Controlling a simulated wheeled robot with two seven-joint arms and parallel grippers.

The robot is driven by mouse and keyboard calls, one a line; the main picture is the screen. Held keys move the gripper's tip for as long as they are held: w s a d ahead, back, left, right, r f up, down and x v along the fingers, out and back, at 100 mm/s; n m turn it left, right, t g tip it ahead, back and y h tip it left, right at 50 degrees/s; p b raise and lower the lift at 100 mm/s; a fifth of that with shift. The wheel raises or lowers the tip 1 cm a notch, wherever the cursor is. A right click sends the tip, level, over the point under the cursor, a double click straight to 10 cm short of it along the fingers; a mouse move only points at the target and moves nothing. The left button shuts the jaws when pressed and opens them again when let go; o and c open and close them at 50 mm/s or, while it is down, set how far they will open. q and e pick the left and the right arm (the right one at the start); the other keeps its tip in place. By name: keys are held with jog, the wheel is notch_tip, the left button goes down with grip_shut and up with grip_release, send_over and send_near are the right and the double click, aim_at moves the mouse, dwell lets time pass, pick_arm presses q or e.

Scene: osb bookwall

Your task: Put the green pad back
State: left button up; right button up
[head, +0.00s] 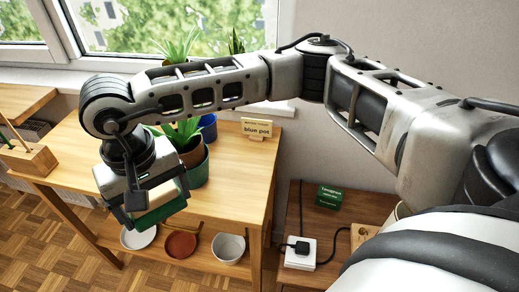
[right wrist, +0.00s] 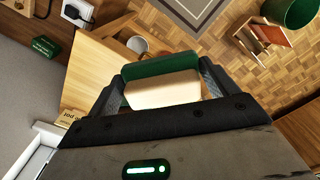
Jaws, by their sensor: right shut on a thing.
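The green pad is a block with a green layer and a pale cream layer; it shows in the right wrist view (right wrist: 160,67) and in the head view (head: 160,213). My right gripper (head: 152,199) is shut on it, with one finger at each end of the block in the right wrist view (right wrist: 160,88). In the head view the gripper points down and holds the pad over the front part of the wooden table (head: 232,168). My arm and gripper hide part of the pad. My left gripper is not in view.
A plant in a green pot (head: 199,172) stands just right of the gripper, with a blue pot (head: 208,127) behind. A "blue pot" sign (head: 257,129) is at the table's back. Bowls (head: 181,244) sit on the lower shelf. A green box (head: 329,197) rests on the low cabinet at right.

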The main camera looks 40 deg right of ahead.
jog(key=shift+d+m, duration=0.4)
jog(key=shift+d, duration=0.2)
